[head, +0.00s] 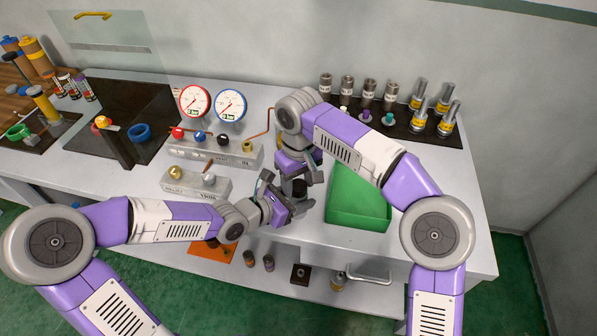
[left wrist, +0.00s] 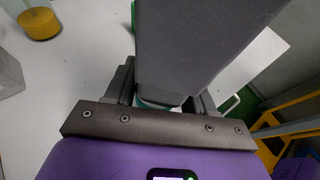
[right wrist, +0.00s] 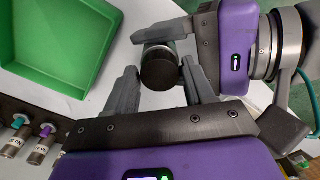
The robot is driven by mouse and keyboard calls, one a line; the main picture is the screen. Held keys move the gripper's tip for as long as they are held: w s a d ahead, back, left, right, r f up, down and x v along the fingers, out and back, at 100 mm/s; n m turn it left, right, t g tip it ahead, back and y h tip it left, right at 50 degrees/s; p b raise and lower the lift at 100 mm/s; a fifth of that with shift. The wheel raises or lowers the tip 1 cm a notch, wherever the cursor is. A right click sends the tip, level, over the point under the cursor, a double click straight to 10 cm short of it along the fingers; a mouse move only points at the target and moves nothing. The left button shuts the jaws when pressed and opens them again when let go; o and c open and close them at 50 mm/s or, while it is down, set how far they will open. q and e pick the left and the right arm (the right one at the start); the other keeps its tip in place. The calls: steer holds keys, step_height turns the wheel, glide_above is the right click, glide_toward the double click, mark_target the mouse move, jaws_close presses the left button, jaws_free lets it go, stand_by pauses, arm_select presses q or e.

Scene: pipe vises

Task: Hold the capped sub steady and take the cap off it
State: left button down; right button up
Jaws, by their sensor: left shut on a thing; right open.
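The capped sub (head: 298,190) stands between my two grippers in the head view, dark and partly hidden by them. In the right wrist view its round dark cap (right wrist: 159,72) faces the camera, with a lighter grey body just behind it. My left gripper (head: 284,203) is shut on the sub from the side; its fingers also show in the right wrist view. My right gripper (right wrist: 158,66) is open, with one finger on each side of the cap; I cannot tell whether they touch it. In the left wrist view a large dark grey shape hides most of the left gripper's grasp (left wrist: 165,98).
A green tray (head: 358,216) lies right of the grippers. Several metal subs stand on a dark mat (head: 398,128) at the back right. The table's front edge is close.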

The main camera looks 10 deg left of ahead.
steer(key=shift+f, duration=0.2)
steer(key=c, duration=0.9)
steer(key=shift+o, duration=0.2)
steer(key=shift+n, duration=0.6)
steer(key=shift+r, duration=0.15)
steer(key=shift+r, duration=1)
steer(key=shift+r, duration=0.1)
